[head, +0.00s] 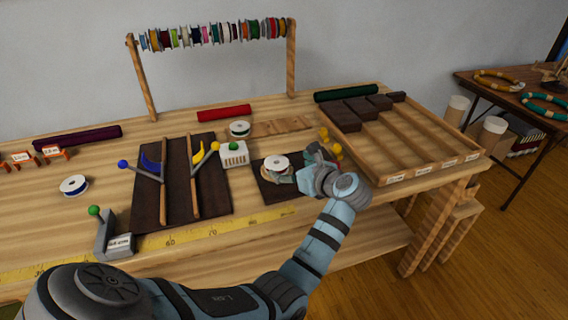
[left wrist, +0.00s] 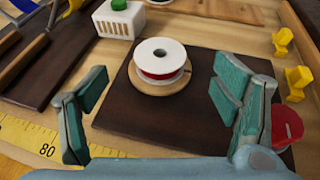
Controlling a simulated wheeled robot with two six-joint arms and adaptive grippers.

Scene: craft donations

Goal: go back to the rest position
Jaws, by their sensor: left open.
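My left gripper (head: 301,168) reaches over the front right of the workbench, beside a small dark board (head: 267,191). In the left wrist view the jaws (left wrist: 157,98) are open, with green pads facing each other. A white-topped spool with a red band (left wrist: 160,60) sits on a round wooden base on the dark board (left wrist: 120,123). The spool lies between and beyond the fingers, with visible gaps on both sides. In the head view the spool (head: 276,161) is partly covered by the gripper. My right gripper is not in view.
A white box with a green button (head: 234,155) stands left of the board. Yellow pieces (head: 337,149) lie close beyond the gripper. A compartment tray (head: 400,178) is at right. A larger dark board with levers (head: 178,205) and yellow tape (head: 225,228) lie left.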

